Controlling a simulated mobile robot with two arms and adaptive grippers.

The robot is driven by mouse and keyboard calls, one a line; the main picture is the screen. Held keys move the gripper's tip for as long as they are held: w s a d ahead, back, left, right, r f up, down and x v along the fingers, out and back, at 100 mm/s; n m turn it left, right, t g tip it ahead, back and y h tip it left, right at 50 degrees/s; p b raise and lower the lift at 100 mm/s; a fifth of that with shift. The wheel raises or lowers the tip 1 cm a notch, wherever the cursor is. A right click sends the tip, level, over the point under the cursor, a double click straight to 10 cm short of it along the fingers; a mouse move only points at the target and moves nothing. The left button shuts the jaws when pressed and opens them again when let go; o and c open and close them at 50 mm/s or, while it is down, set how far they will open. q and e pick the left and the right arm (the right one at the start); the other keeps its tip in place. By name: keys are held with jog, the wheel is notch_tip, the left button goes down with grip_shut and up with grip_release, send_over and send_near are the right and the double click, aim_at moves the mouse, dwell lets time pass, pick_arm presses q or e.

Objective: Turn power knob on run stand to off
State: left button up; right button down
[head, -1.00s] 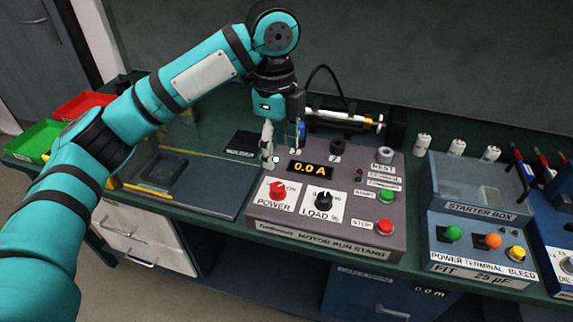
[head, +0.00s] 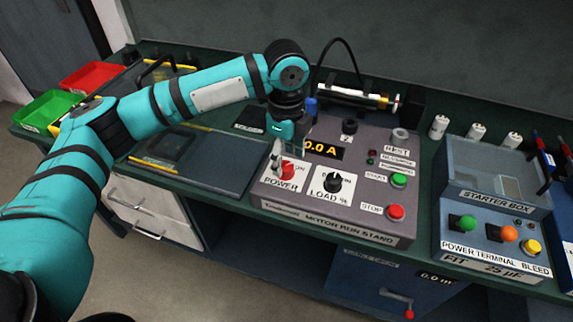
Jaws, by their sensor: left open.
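The grey motor run stand (head: 340,226) sits on the bench in the head view. Its red power knob (head: 287,171) is at the left of the front panel, above the POWER label. My left gripper (head: 286,168) points down at the knob, with its open fingers around or just above it. I cannot tell whether the fingers touch the knob. The fingers partly cover the knob and its markings, so its setting is hard to read. The display (head: 322,148) ends in "0.0 A" and is partly covered by the gripper. My right gripper is not in view.
The black load knob (head: 333,183) is close to the right of the power knob. Green start (head: 398,180) and red stop (head: 395,212) buttons are further right. The starter box (head: 493,190) stands to the right. A flat dark panel (head: 212,163) lies to the left.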

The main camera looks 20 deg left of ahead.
aim_at(286, 166)
pick_arm(q)
notch_tip(286, 166, down, 2)
jog(key=shift+f, duration=0.55)
jog(key=c, duration=1.1)
jog(key=shift+c, duration=0.2)
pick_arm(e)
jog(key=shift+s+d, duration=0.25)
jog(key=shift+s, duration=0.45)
